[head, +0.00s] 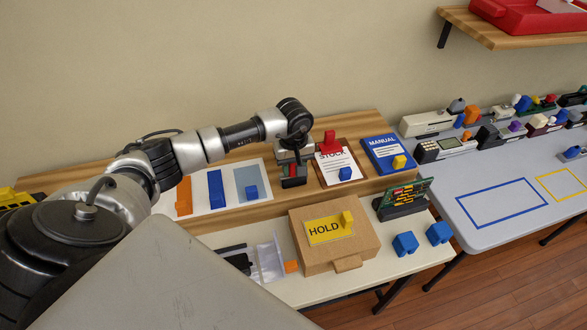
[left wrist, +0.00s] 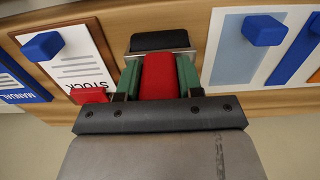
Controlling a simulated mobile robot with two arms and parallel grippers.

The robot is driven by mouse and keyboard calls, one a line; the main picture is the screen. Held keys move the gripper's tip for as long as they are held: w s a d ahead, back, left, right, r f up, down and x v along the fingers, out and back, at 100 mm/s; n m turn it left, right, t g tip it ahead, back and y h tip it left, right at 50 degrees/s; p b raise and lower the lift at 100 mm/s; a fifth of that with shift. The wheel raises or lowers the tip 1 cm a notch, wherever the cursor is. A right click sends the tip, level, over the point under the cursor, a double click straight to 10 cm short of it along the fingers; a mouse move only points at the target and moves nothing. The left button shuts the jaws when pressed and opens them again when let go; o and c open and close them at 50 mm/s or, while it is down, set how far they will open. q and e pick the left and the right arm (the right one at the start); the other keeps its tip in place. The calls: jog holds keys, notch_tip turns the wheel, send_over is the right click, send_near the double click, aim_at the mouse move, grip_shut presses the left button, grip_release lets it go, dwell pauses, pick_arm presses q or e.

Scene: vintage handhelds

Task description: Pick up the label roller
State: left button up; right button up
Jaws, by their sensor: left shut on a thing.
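The label roller, with a red handle and a dark roller head (left wrist: 160,40), is in the middle of the left wrist view. My left gripper (left wrist: 160,78) is shut on its red handle, with a green-padded finger on each side. In the head view the roller (head: 293,181) shows below my left gripper (head: 294,160), at the wooden shelf between the colour cards and the STOCK clipboard. I cannot tell whether it touches the shelf. My right gripper is not in view.
The STOCK clipboard (head: 349,162) with its red clip is close on the right, with the blue MANUAL (head: 380,146) beyond. A sheet with colour strips (head: 232,194) lies left. Below stand a HOLD box (head: 366,237) and a circuit board in a stand (head: 402,205).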

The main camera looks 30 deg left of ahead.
pick_arm(q)
jog(key=shift+w+r+b, duration=0.1)
jog(key=shift+r+b, duration=0.2)
jog(key=shift+r, duration=0.25)
notch_tip(320, 180, up, 3)
jog(key=shift+f+b, duration=0.15)
jog(key=shift+b, duration=0.6)
jog(key=d+r+b, duration=0.1)
jog(key=d+r, duration=0.2)
jog(key=d, duration=0.2)
jog(key=s+d+r+b, duration=0.1)
jog(key=d+r+b, duration=0.1)
jog(key=d+r, duration=0.2)
jog(key=shift+s+d, duration=0.2)
jog(key=shift+d, duration=1.1)
